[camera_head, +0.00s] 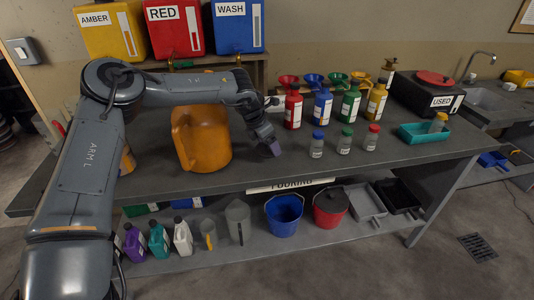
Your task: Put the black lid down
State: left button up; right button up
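My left gripper (272,148) hangs over the bench top, to the right of the large orange jug (205,138) and left of the small jars. Its fingers are small and dark here, so I cannot tell whether they are open or shut, and I see no lid in them. A dark round cover that looks like the black lid (331,197) sits on top of the red bucket (330,215) on the lower shelf. My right gripper is not in view.
A black box marked USED (425,98) carries a red disc. Jugs and a blue bucket (283,216) fill the lower shelf. The bench's front strip (350,168) is clear.

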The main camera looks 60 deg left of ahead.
aim_at(265, 148)
pick_arm(q)
jog(key=shift+a+f, duration=0.2)
jog(key=shift+f, duration=0.05)
jog(key=shift+f+b, duration=0.55)
jog(key=shift+f, duration=1.35)
jog(key=shift+f, duration=0.15)
jog(key=o, duration=0.8)
jog(key=shift+c, duration=0.2)
